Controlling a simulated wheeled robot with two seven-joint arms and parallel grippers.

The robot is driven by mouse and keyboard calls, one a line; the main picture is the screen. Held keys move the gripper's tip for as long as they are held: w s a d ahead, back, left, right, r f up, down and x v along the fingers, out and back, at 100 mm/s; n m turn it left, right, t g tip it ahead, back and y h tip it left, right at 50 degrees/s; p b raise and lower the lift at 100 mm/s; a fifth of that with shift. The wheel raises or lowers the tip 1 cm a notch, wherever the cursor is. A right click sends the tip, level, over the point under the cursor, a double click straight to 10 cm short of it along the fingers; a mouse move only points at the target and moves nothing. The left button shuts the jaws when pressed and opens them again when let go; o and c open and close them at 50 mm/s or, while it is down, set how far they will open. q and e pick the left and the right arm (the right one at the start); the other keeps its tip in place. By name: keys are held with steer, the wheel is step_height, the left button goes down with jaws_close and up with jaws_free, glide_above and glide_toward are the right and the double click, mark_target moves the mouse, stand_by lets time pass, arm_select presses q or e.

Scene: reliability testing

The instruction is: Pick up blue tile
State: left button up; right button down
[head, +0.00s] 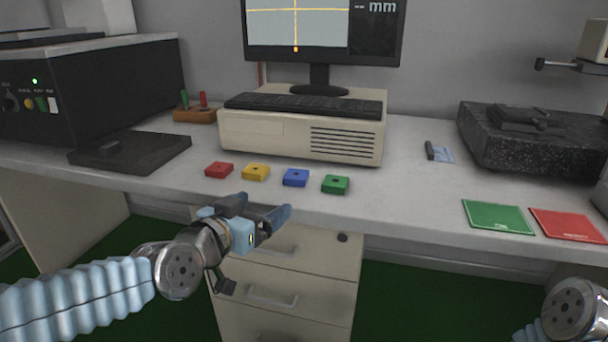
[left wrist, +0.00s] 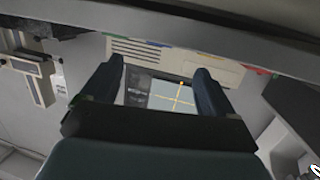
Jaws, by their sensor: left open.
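The blue tile (head: 296,177) lies flat on the white table, third from the left in a row of small square tiles. It is between the yellow tile (head: 256,172) and the green tile (head: 335,184); the red tile (head: 219,170) is at the left end. My left gripper (head: 266,207) is open and empty, in front of the table edge, below and slightly left of the blue tile. In the left wrist view its two fingers (left wrist: 158,88) are spread apart with nothing between them. My right gripper is out of view; only part of my right arm shows at lower right.
Behind the tiles stands a beige computer case (head: 300,135) with a keyboard and a monitor (head: 322,30). A dark flat block (head: 130,152) lies at left. A green mat (head: 497,217) and a red mat (head: 568,225) lie at right. Drawers (head: 285,290) stand under the table.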

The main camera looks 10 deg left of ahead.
arm_select(q)
glide_toward(293, 177)
steer(key=w, duration=0.1)
steer(key=w+d+f, duration=0.1)
steer(key=w, duration=0.1)
steer(key=shift+f, duration=0.15)
steer(key=x, duration=0.6)
steer(key=shift+w+a+r, duration=0.1)
steer(key=shift+a+r, duration=0.05)
steer(key=shift+r, duration=0.25)
steer(key=c, duration=1.2)
